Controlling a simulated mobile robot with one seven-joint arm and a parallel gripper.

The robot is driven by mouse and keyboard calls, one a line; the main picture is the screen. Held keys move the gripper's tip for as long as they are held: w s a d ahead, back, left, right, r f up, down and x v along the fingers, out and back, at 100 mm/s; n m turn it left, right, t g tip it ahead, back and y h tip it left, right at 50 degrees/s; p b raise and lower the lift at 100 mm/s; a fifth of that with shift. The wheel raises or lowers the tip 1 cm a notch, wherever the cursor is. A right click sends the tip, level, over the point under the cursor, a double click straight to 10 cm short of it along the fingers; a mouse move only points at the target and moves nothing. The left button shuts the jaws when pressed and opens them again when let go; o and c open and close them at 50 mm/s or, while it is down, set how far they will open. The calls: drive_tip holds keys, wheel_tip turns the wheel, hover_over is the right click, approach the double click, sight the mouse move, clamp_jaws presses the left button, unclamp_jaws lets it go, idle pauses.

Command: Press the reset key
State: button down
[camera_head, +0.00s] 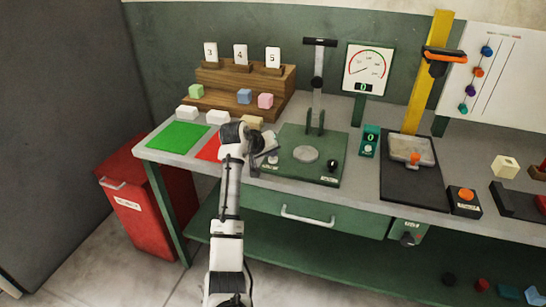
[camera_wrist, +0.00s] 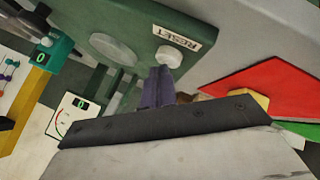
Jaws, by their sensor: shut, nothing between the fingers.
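The reset key is a round pale button (camera_wrist: 168,56) beside a white RESET label (camera_wrist: 186,39) on a green base plate. In the head view it is a small light knob (camera_head: 273,160) at the plate's left side. My gripper (camera_wrist: 158,84) is shut and empty, its dark fingertips close to the key in the wrist view. Whether they touch it I cannot tell. In the head view my gripper (camera_head: 262,148) is over the plate's left edge, partly hidden by my own wrist. The green base plate (camera_head: 300,175) also carries a round pale disc (camera_head: 305,153) and an upright lever press (camera_head: 318,85).
A gauge (camera_head: 368,70) and a teal counter (camera_head: 369,140) stand right of the press. A yellow press (camera_head: 420,90) and an orange button box (camera_head: 464,201) are further right. Red (camera_head: 208,150) and green (camera_head: 177,135) mats and foam blocks (camera_head: 217,117) lie left and behind.

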sight(271, 160)
drive_tip(key=shift+r+p, duration=0.3)
drive_tip(key=shift+r, duration=0.25)
wheel_tip(271, 160, up, 5)
drive_tip(key=p, duration=0.4)
drive_tip(key=shift+r, duration=0.1)
idle(0.6)
